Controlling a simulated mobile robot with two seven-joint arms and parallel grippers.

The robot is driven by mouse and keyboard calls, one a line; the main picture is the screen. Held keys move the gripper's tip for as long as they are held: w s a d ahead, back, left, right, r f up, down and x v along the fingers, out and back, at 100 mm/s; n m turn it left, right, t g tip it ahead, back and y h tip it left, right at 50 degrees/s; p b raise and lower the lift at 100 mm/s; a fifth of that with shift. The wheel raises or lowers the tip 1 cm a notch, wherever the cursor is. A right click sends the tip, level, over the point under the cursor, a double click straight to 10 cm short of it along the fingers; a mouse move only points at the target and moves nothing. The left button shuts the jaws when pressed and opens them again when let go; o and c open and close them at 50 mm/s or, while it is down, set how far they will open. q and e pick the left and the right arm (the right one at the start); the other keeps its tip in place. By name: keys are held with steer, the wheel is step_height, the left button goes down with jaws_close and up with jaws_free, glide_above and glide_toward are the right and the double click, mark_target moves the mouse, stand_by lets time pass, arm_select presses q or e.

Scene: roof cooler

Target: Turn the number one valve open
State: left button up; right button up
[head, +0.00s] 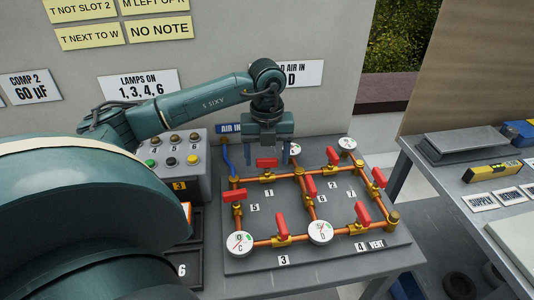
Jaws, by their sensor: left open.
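The number one valve has a red handle (266,163) on the upper left run of the copper pipe loop, above the label 1 (268,193). The pipes are fixed on a dark grey board on the bench. My left gripper (268,153) points down over this valve. Its two fingers are open, apart on the left and right of the handle, with nothing held between them. I cannot tell whether they touch the handle. The gripper body hides part of the wall behind it. My right gripper is not in view.
Other red handles are close by: valve 5 (234,195), valve 6 (310,187) and valve 2 (333,156). White gauges, including one (295,149) just right of the gripper, stand on the loop. A grey lamp box (176,160) is at left; a second bench (455,178) is at right.

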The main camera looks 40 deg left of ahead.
mark_target(267, 159)
arm_select(q)
steer(key=shift+r, duration=0.1)
step_height(267, 159, up, 13)
steer(key=p, duration=0.1)
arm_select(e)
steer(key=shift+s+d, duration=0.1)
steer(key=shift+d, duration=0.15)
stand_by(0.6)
